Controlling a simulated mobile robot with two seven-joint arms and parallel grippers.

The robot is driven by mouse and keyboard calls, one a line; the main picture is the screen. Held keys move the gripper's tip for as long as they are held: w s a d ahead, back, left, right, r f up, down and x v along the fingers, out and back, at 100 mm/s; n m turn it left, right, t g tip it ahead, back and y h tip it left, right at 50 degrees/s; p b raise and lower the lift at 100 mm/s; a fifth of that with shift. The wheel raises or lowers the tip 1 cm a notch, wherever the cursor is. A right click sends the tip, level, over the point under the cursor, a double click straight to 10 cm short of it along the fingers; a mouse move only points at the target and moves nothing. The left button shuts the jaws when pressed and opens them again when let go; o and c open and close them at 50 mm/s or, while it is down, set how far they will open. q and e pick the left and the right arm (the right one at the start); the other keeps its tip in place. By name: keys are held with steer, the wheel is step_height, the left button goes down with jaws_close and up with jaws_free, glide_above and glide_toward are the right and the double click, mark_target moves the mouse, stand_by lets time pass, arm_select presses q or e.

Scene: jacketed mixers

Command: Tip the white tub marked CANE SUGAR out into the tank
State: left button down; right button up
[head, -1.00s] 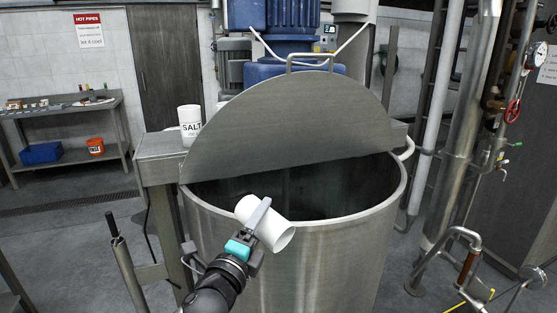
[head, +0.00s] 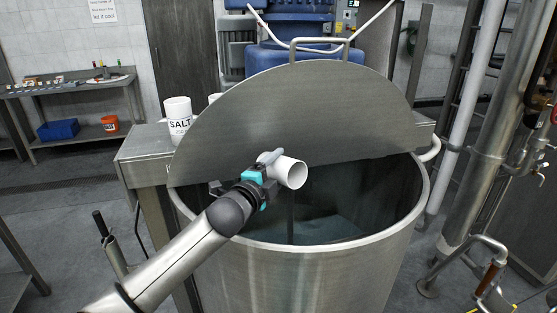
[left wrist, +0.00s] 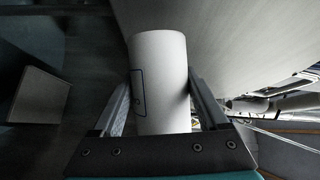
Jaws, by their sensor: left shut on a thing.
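My left gripper (head: 270,165) is shut on a plain white tub (head: 292,173) and holds it over the tank opening, in front of the raised lid. The tub lies on its side, its open mouth toward the right and the camera. In the left wrist view the tub (left wrist: 160,80) sits between both fingers; a blue-outlined label edge shows, but its words cannot be read. The steel tank (head: 310,265) has its front half open, with a bluish-grey surface visible low inside. A thin dark vertical line shows below the tub; I cannot tell if it is falling sugar. My right gripper is out of view.
A half-round steel lid (head: 300,110) with a handle stands up at the tank's back. A white SALT tub (head: 178,117) stands on the steel side table (head: 145,150), with another white tub (head: 214,98) partly behind the lid. Pipes (head: 480,150) rise at the right.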

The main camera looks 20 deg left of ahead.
mark_target(295, 163)
arm_select(q)
steer(key=n+g+p, duration=0.1)
steer(key=n+p, duration=0.2)
steer(key=d+r+n+g+h+p, duration=0.1)
steer(key=n, duration=0.1)
steer(key=shift+s+d+g, duration=0.1)
steer(key=shift+s+g, duration=0.2)
steer(key=d+n+g+p, duration=0.1)
steer(key=n, duration=0.1)
steer(key=s+d+r+n+h+p, duration=0.1)
steer(key=n, duration=0.1)
steer(key=shift+g+h, duration=0.3)
steer(key=shift+g, duration=0.1)
steer(key=d+r+n+p, duration=0.1)
steer(key=p, duration=0.1)
steer(key=s+r+n+g+h+p, duration=0.1)
steer(key=p, duration=0.2)
steer(key=shift+s+d+r+n, duration=0.1)
steer(key=shift+d+r+n, duration=0.2)
steer(key=shift+d, duration=0.1)
steer(key=s+d+r, duration=0.3)
steer(key=s+r, duration=0.1)
steer(key=s, duration=0.1)
steer(key=shift+d+r+h, duration=0.25)
steer(key=shift+h, duration=0.05)
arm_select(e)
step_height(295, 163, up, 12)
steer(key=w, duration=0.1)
